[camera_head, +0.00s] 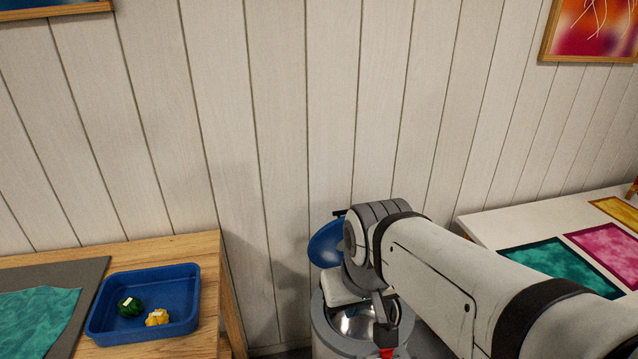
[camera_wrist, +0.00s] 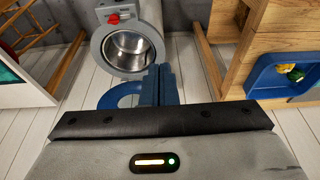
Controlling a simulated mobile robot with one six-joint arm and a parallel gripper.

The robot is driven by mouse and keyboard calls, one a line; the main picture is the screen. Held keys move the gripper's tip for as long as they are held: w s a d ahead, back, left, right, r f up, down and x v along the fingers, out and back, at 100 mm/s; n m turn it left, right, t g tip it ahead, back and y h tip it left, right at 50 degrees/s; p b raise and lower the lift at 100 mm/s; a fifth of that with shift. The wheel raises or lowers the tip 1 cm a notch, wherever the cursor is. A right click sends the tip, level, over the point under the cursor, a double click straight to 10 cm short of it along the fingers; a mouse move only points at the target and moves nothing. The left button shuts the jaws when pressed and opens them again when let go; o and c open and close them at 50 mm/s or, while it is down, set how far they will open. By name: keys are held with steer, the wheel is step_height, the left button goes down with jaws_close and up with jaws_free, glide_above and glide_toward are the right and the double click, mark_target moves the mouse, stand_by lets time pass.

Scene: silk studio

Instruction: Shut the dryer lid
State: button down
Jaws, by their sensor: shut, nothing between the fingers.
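The dryer (camera_head: 322,332) is a grey cylinder with a shiny, empty metal drum. It is partly hidden behind my arm in the head view, and its open mouth shows in the wrist view (camera_wrist: 154,57). Its blue lid (camera_head: 324,246) stands raised at the wall side, clear of the mouth. Part of the lid also shows in the wrist view (camera_wrist: 112,96), beside my fingers. My gripper (camera_wrist: 163,72) is shut and empty, with its blue fingers close to the lid near the dryer's rim. I cannot tell whether they touch the lid.
A wooden table (camera_head: 190,246) at left holds a blue tray (camera_head: 165,281) with a green and a yellow bundle. A white table (camera_head: 478,225) with coloured silks stands at right. A red part (camera_head: 387,352) sits on the dryer's front. The plank wall is close behind.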

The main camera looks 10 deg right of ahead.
steer(key=w+d+r, duration=0.1)
steer(key=w+d, duration=0.2)
steer(key=w, duration=0.9)
steer(key=w+d+r, duration=0.1)
steer(key=w+d, duration=0.3)
steer(key=w, duration=0.7)
steer(key=w+d+r, duration=0.1)
steer(key=w+d, duration=0.2)
steer(key=w, duration=0.9)
steer(key=w+d+f, duration=0.6)
steer(key=w, duration=0.4)
step_height(320, 180, down, 10)
steer(key=p, duration=0.3)
steer(key=shift+t+p, duration=0.35)
steer(key=shift+t, duration=0.05)
steer(key=shift+s+r, duration=0.1)
